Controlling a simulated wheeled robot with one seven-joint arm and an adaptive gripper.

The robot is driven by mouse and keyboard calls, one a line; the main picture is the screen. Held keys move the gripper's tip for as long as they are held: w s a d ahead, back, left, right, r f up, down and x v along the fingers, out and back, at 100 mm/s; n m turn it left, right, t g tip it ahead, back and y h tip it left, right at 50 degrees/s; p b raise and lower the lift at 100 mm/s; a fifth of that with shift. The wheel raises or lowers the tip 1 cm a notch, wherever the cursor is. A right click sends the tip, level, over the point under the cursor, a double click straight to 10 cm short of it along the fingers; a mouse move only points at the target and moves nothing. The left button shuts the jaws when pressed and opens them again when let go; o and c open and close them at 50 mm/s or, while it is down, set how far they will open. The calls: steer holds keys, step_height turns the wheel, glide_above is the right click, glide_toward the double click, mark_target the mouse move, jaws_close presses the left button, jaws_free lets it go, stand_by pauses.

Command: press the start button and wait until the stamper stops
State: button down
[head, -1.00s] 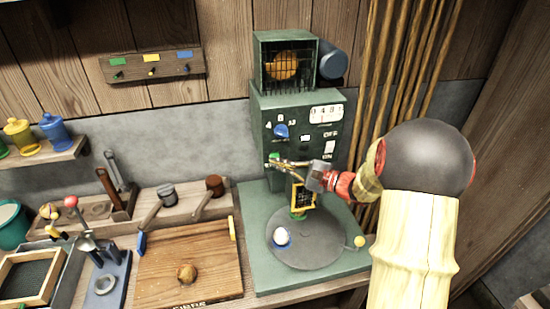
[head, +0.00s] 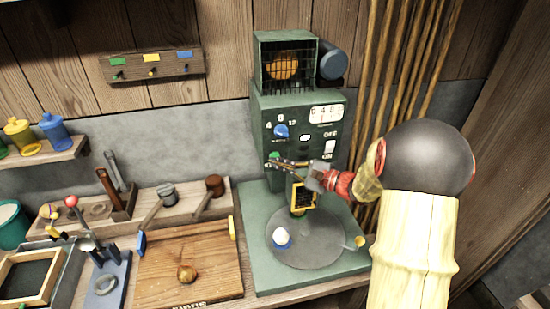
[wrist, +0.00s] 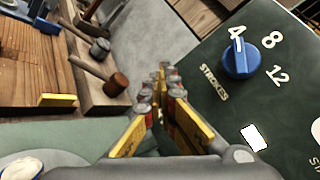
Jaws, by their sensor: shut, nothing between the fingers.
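The green stamping machine (head: 262,125) stands at the back centre. Its green start button (head: 274,156) shows on the left of its front panel. My gripper (head: 272,163) is shut and empty, its tips at or very close to the button; I cannot tell whether they touch. In the wrist view, the shut fingertips (wrist: 158,85) hide the button. The blue strokes dial (wrist: 241,58) has its white pointer towards 4. A white lit-looking rectangle (wrist: 255,138) is on the panel. A yellow-framed black part (head: 303,196) hangs above the grey round plate (head: 315,250).
A white egg-like thing in a blue cup (head: 282,238) sits on the plate's left. A switch (head: 329,147) is marked OFF and ON. A wooden board (head: 190,265) and a rack with mallets (head: 212,190) stand left. Poles (head: 385,90) stand right, behind my arm.

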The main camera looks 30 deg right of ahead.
steer(key=shift+w+d, duration=0.1)
steer(key=shift+w, duration=0.25)
